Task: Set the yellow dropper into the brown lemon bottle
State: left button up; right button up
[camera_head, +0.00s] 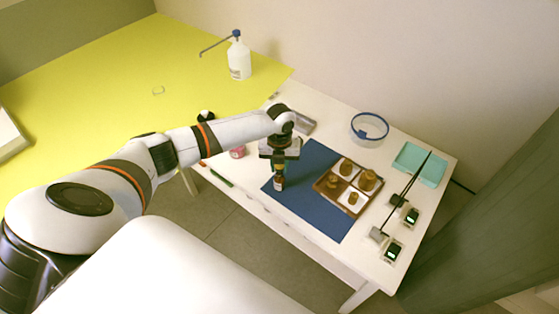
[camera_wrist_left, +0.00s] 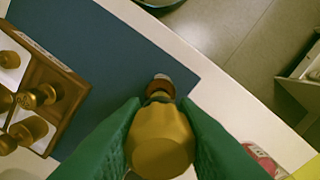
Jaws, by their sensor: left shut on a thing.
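My left gripper (camera_head: 279,160) is above the near left part of the blue mat, pointing down. In the left wrist view its green fingers (camera_wrist_left: 160,138) are shut on the yellow dropper (camera_wrist_left: 160,145), with the dropper's rounded end toward the camera. The brown bottle (camera_head: 279,184) stands upright on the mat just below the gripper and has a pale label. Its top also shows past the dropper in the wrist view (camera_wrist_left: 161,82). The dropper's lower end is in line with the bottle's mouth; I cannot tell how far it is inside. The label is too small to read.
A brown tray (camera_head: 332,202) with white compartments and several gold-brown pieces lies on the blue mat (camera_head: 318,156) to the right. A clear round bowl (camera_head: 369,128), a teal tray (camera_head: 419,163) and small devices with lit displays (camera_head: 393,250) stand farther right. A pink-labelled jar (camera_head: 238,152) stands left.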

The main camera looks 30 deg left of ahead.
pick_arm(q)
jog(key=shift+f+b, duration=0.7)
jog(key=shift+f, duration=0.45)
jog(key=o, duration=0.7)
jog(key=shift+c, duration=0.2)
jog(key=shift+r, duration=0.1)
notch_tip(320, 180, up, 7)
jog(key=p, duration=0.6)
jog(key=shift+p, duration=0.35)
jog(key=shift+d, duration=0.1)
